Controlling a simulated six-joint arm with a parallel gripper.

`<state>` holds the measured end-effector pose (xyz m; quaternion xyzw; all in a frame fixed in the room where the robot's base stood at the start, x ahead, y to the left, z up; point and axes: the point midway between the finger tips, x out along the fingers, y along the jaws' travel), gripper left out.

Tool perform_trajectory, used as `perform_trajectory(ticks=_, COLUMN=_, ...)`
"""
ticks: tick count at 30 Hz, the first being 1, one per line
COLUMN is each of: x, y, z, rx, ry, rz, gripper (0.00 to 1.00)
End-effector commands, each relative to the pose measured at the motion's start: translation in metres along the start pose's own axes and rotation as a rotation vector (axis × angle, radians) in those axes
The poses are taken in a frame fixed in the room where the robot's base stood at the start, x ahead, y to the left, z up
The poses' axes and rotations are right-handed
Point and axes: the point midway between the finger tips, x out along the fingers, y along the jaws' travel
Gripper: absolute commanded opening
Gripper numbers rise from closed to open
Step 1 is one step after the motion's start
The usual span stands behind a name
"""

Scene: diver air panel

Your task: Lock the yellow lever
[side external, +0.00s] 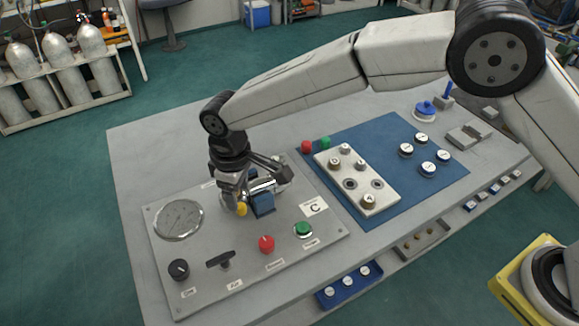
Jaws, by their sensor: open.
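The grey control panel (205,255) lies on the table. My gripper (248,195) is low over its upper middle part, pointing down at a metal fitting with a dark blue block (263,204). A small yellow piece (241,209), which looks like the end of the yellow lever, shows beside the blue block at my fingertips. The rest of the lever is hidden by my gripper and the fitting, so its position is unclear. My gripper is open. Whether a finger touches the yellow piece cannot be told.
The panel also bears a round gauge (179,220), a black knob (179,269), a black handle (221,260), a red button (266,243) and a green button (303,229). A white block (357,184) with several knobs sits on a blue mat (440,160) to the right.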

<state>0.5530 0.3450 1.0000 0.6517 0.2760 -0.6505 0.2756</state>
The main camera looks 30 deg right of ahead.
Motion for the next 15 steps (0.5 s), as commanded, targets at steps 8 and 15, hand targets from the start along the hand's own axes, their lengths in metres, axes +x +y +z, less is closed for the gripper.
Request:
perform_trajectory(ticks=8, x=-0.031, y=0.000, z=-0.001, rx=-0.001, ry=0.003, rz=0.000, gripper=0.67)
perform_trajectory(ticks=15, x=-0.036, y=0.000, z=0.000, rx=-0.001, ry=0.001, rz=0.000, gripper=0.67)
